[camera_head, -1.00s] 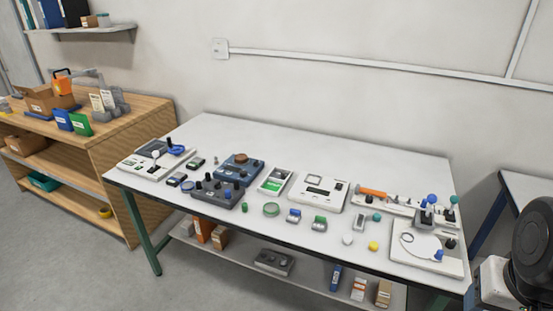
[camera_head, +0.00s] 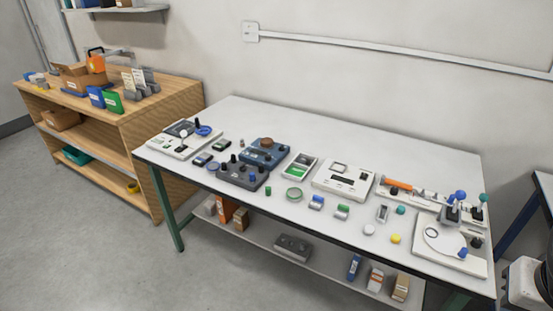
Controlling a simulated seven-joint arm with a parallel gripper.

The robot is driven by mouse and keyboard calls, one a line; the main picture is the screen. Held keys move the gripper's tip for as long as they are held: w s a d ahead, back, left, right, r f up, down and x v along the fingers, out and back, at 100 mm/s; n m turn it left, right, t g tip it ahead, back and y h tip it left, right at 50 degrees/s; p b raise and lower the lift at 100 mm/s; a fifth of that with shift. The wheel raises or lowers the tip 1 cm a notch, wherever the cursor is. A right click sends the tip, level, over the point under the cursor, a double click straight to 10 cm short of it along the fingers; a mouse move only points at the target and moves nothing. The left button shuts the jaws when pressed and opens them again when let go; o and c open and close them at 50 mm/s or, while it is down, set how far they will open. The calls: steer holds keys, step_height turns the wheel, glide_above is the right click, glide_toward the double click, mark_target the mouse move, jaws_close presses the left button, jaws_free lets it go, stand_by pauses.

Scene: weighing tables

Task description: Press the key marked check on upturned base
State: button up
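The white table (camera_head: 300,120) holds several small devices with keys and knobs. A white box with a dark display (camera_head: 343,180) lies near the middle. A white board with a blue ring (camera_head: 180,140) is at the left end. A white plate with a circle mark (camera_head: 446,243) is at the right end. No key marking is legible, so I cannot tell which thing is the upturned base. My gripper is not in view.
Small loose pieces, including a green disc (camera_head: 294,194) and a yellow piece (camera_head: 395,239), lie along the table's front. The back of the table is clear. A wooden shelf unit (camera_head: 150,120) stands left. A lower shelf (camera_head: 263,237) holds boxes.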

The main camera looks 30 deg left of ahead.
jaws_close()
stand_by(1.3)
